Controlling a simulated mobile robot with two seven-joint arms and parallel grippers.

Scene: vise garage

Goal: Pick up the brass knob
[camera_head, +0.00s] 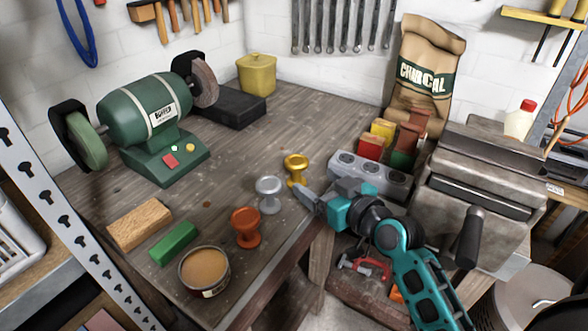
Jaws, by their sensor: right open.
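The brass knob (296,165) is shiny yellow-gold and stands on the wooden workbench (310,105), near its front right edge. A silver knob (269,190) and a copper-orange knob (246,224) stand in a row with it, toward the lower left. My right gripper (302,195) is open, with its fingers close to the base of the brass knob on its near right side. I cannot tell whether a finger touches it. The lower part of the brass knob is partly hidden by the gripper. My left gripper is not in view.
A grey power strip (370,175) lies right behind my right gripper, with small boxes (383,130) beyond it. A vise (475,190) is at the right. A green bench grinder (145,115), wood block (139,223), green block (173,243) and round tin (204,270) are left.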

